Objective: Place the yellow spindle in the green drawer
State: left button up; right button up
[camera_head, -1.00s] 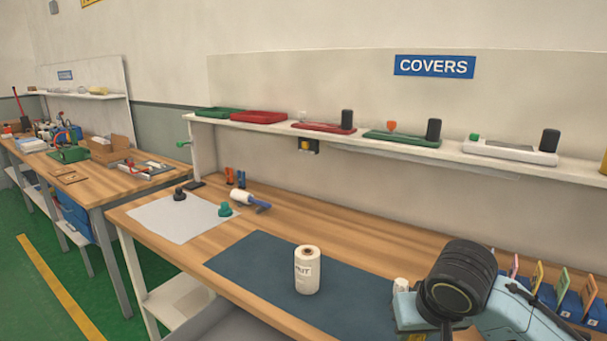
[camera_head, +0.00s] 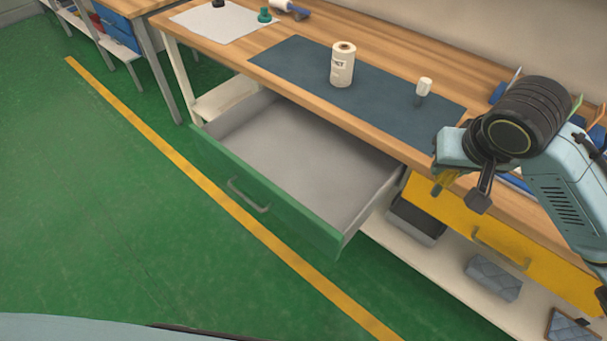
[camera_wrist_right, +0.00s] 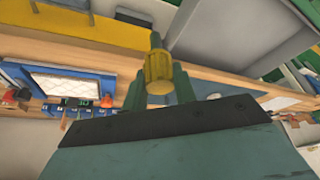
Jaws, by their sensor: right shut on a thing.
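The yellow spindle (camera_wrist_right: 158,72) is a ribbed yellow piece with a thin shaft. In the right wrist view it is held between the two fingers of my right gripper (camera_wrist_right: 160,88). In the head view a bit of yellow shows under the right gripper (camera_head: 441,178), at the bench's front edge, right of the open drawer. The green drawer (camera_head: 265,205) is pulled out below the bench, with a green front, a grey handle and an empty grey inside. My left gripper is not in view.
A yellow drawer (camera_head: 515,250) lies below my right arm. On the dark mat (camera_head: 300,65) stand a white roll (camera_head: 342,65) and a small white-topped item (camera_head: 424,87). The bench edge lies behind the green drawer. Open floor lies in front.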

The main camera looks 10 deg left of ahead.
aim_at(314, 161)
jog(key=u, duration=0.45)
jog(key=i, duration=0.9)
jog(key=u, duration=0.15)
